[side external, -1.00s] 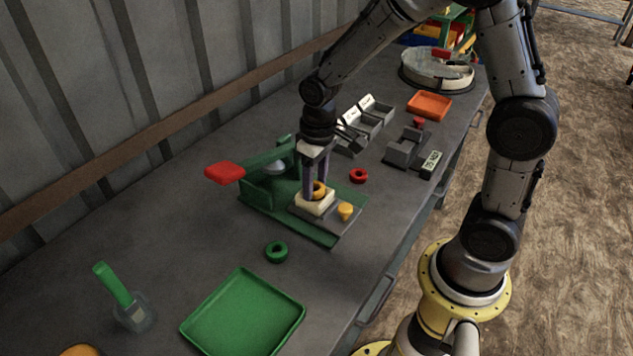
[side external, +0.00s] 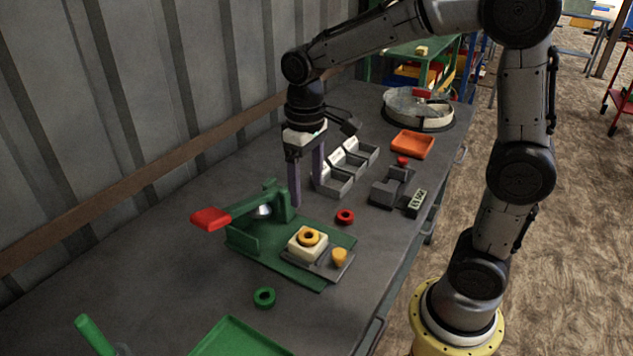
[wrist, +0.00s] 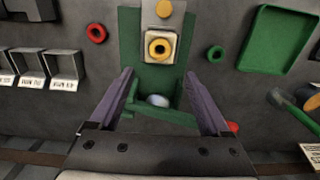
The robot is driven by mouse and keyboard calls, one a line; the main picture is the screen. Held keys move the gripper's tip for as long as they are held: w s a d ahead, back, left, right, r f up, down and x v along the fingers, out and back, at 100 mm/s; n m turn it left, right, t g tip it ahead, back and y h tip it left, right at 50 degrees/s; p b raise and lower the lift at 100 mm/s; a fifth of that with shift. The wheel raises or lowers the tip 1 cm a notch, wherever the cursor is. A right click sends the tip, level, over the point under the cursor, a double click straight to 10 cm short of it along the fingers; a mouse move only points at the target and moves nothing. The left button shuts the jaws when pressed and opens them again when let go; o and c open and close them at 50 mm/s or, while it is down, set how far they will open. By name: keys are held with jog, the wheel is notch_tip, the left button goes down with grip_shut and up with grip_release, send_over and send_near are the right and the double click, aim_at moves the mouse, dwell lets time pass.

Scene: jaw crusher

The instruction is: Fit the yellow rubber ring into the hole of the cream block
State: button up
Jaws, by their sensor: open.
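The yellow rubber ring (side external: 309,236) sits on top of the cream block (side external: 306,246), over its hole. Whether it is seated down in the hole or only resting there I cannot tell. In the wrist view the ring (wrist: 160,48) lies roughly centred on the block (wrist: 148,38). My gripper (side external: 308,192) is open and empty, raised above the bench behind the block and apart from it. In the wrist view its two purple fingers (wrist: 160,88) are spread wide with nothing between them.
A green press (side external: 276,210) with a red-ended lever (side external: 210,219) stands beside the block. A yellow plug (side external: 339,257) is next to the block. A red ring (side external: 345,216) and a green ring (side external: 264,297) lie loose. Grey bins (side external: 338,182) and an orange tray (side external: 412,144) stand farther back.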

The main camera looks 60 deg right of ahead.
jog(key=s+r+t, duration=0.2)
jog(key=s, duration=0.6)
jog(key=s+r+t, duration=0.1)
jog(key=s+t, duration=0.2)
jog(key=s, duration=0.5)
jog(key=shift+r+t, duration=0.3)
jog(key=shift+r, duration=0.05)
